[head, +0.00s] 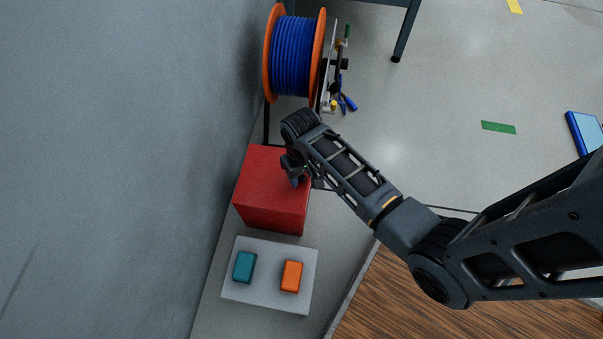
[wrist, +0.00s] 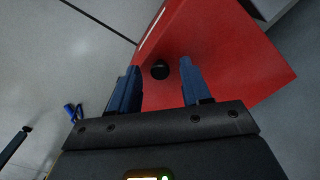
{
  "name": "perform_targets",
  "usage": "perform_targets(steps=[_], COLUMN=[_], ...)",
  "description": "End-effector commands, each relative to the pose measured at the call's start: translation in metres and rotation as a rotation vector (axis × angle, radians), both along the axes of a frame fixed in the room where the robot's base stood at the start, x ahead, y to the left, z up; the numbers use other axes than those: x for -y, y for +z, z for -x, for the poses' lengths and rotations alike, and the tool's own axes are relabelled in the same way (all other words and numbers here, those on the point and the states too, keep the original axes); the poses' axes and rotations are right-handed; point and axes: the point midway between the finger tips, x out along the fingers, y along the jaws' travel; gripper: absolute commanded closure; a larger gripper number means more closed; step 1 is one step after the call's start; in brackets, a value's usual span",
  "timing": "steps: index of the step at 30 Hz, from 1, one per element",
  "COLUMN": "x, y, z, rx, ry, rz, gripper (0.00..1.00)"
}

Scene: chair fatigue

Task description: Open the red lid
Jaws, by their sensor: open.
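A red box (head: 272,205) stands on a narrow surface beside the grey wall in the head view. Its red face (wrist: 220,55) fills much of the wrist view, with a round black knob (wrist: 160,70) on it. My gripper (head: 298,178) is at the right side of the box. In the wrist view my gripper (wrist: 158,82) is open, with one blue finger on each side of the knob. The fingers do not visibly touch the knob. In the head view the knob is hidden by my gripper.
A grey plate (head: 235,290) with a teal block (head: 244,267) and an orange block (head: 291,276) lies next to the box. A blue cable spool (head: 292,55) and tools (head: 345,98) stand on the other side. Open floor (head: 440,100) lies to the right.

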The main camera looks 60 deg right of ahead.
Motion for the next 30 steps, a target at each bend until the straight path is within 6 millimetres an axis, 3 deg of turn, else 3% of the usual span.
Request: perform_targets(steps=[4, 18, 30], x=[0.0000, -0.0001, -0.0001], y=[0.0004, 0.0005, 0.0006], z=[-0.0001, 0.0000, 0.0000], rx=[0.000, 0.000, 0.000], ry=[0.000, 0.000, 0.000], rz=[0.000, 0.000, 0.000], gripper=[0.54, 0.99, 1.00])
